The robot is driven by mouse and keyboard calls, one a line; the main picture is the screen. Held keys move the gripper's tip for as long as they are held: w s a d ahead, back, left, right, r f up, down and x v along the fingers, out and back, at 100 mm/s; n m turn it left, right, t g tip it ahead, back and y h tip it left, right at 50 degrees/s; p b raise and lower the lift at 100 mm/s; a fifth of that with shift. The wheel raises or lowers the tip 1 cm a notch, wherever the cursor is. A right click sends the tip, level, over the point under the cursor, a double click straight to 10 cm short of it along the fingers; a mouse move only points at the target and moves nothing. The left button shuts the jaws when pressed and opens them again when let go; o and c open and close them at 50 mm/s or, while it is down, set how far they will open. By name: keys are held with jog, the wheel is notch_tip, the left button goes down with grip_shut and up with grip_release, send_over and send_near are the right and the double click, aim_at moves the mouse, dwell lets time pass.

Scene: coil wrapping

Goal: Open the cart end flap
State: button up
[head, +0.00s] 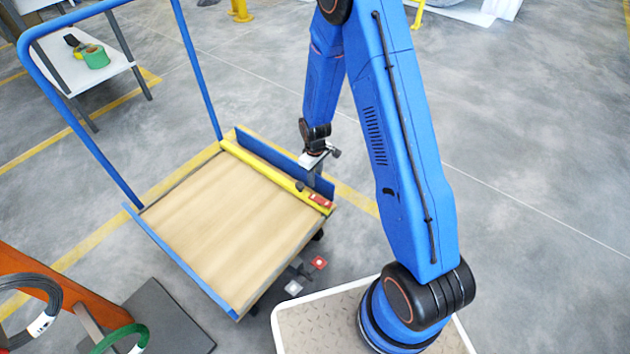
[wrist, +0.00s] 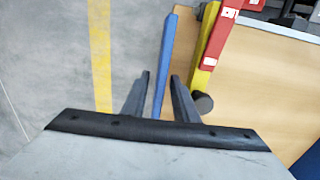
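The cart has a wooden deck (head: 230,220). A low blue flap (head: 265,152) stands along its far right edge, just outside a yellow bar (head: 255,168). A red latch piece (head: 320,200) with pale squares sits at the bar's near end. My gripper (head: 313,180) is at the flap's near end. In the wrist view the blue flap's edge (wrist: 165,60) runs between the two dark fingers of my gripper (wrist: 160,80). The fingers are apart, with a visible gap to the flap. The yellow bar (wrist: 208,55) and red latch (wrist: 222,40) lie right of the fingers.
A blue handle frame (head: 197,70) rises from the cart's left. A dark round knob (wrist: 204,103) is close to the right finger. A white side table (head: 75,60) holds a green roll (head: 96,56). A coil rack (head: 50,285) stands front left.

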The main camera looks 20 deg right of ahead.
jog(key=shift+f, duration=0.95)
jog(key=shift+c, duration=0.7)
grip_shut()
